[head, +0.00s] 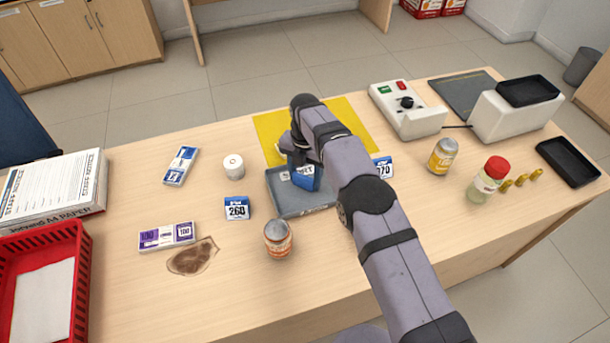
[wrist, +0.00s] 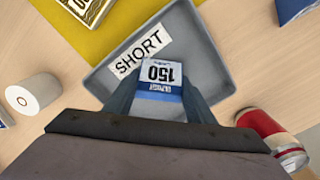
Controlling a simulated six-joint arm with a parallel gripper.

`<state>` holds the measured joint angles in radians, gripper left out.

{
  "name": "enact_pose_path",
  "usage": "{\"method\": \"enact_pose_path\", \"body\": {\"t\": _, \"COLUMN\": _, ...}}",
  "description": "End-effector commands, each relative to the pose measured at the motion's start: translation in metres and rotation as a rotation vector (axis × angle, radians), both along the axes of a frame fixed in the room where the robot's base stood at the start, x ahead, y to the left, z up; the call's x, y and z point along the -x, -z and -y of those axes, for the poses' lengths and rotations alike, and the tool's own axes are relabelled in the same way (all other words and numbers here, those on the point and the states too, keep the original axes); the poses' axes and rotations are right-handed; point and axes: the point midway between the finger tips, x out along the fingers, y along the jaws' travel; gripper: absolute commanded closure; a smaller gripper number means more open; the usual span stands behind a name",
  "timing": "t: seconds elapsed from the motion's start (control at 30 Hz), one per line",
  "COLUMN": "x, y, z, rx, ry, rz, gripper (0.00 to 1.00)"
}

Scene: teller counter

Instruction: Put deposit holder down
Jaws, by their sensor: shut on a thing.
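The deposit holder, a small blue and white block marked 150 (wrist: 160,76), is between the fingers of my gripper (wrist: 157,98). In the head view the deposit holder (head: 305,178) shows as a blue shape under my gripper (head: 298,158). My gripper is shut on it. It is over a shallow grey tray (head: 290,211) with a white label reading SHORT, also in the wrist view (wrist: 188,36). I cannot tell whether the holder touches the tray floor. My arm hides part of the tray's right side.
A yellow mat (head: 353,123) lies behind the tray. A 260 holder (head: 237,208), a can (head: 278,239) and a white roll (head: 233,167) stand to its left and front. Another blue and white holder (head: 382,167) is right of my arm. A red basket (head: 35,260) is far left.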

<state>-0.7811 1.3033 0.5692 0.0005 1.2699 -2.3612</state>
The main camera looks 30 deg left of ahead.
Motion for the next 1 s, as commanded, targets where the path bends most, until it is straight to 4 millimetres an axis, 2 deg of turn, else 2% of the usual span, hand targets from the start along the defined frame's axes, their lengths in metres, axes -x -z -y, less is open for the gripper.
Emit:
{"method": "enact_pose_path", "body": {"t": 0.43, "x": -0.0001, "y": 0.0065, "z": -0.0001, "rx": -0.001, "ry": 0.000, "rz": 0.001, "gripper": 0.73}}
{"method": "enact_pose_path", "body": {"t": 0.47, "x": -0.0001, "y": 0.0065, "z": -0.0001, "rx": 0.000, "ry": 0.000, "rz": 0.000, "gripper": 0.48}}
{"method": "enact_pose_path", "body": {"t": 0.53, "x": -0.0001, "y": 0.0056, "z": -0.0001, "rx": 0.000, "ry": 0.000, "rz": 0.000, "gripper": 0.32}}
{"method": "enact_pose_path", "body": {"t": 1.0, "x": -0.0005, "y": -0.0017, "z": -0.0005, "rx": -0.002, "ry": 0.000, "rz": 0.002, "gripper": 0.32}}
